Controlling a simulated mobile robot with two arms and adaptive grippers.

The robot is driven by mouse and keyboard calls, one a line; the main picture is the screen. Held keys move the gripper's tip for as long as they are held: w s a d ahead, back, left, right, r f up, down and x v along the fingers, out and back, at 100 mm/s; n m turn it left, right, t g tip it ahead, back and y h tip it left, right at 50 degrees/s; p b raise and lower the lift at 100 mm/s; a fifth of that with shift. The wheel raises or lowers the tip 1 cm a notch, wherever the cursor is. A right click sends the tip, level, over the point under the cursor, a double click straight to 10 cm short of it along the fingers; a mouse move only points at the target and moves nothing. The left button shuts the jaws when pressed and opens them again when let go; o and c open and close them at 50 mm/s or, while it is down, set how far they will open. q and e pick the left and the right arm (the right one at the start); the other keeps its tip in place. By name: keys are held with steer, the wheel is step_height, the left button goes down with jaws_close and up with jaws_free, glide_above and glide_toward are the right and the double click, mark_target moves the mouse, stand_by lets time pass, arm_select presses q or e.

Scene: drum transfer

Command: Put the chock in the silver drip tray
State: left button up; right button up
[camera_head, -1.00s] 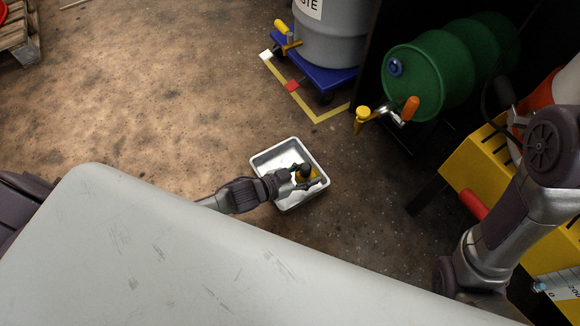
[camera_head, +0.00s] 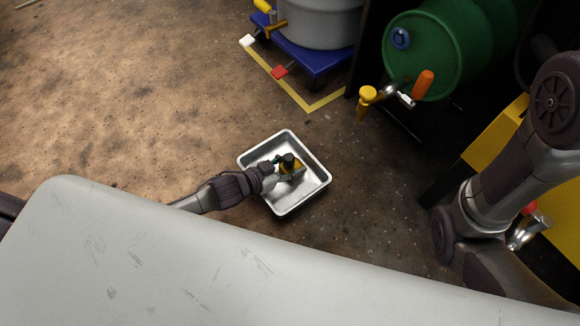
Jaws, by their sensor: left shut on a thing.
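The silver drip tray (camera_head: 321,188) lies on the floor near the middle of the view, just beyond the pale grey surface. My left gripper (camera_head: 285,168) reaches in from the left over the tray's left rim. The fingers partly hide the chock. My right arm shows at the right, but its gripper is not in view.
A pale grey surface (camera_head: 180,260) fills the foreground. A green drum (camera_head: 445,50) with a brass tap (camera_head: 367,94) lies at the upper right. A grey drum (camera_head: 318,22) stands on a blue dolly (camera_head: 300,56) beside yellow floor tape. Open floor lies to the upper left.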

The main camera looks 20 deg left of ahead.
arm_select(q)
steer(key=o, duration=1.3)
steer(key=shift+r, duration=0.15)
steer(key=shift+s+a+r+p, duration=0.2)
steer(key=shift+s+p, duration=0.05)
steer(key=shift+p, duration=0.1)
steer(key=p+v, duration=0.6)
steer(key=v, duration=0.4)
steer(key=shift+s+a+r, duration=0.1)
steer(key=shift+s+a, duration=0.05)
steer(key=shift+a, duration=0.05)
steer(key=shift+s+a+p, duration=0.2)
steer(key=shift+s+p, duration=0.1)
steer(key=shift+p, duration=0.05)
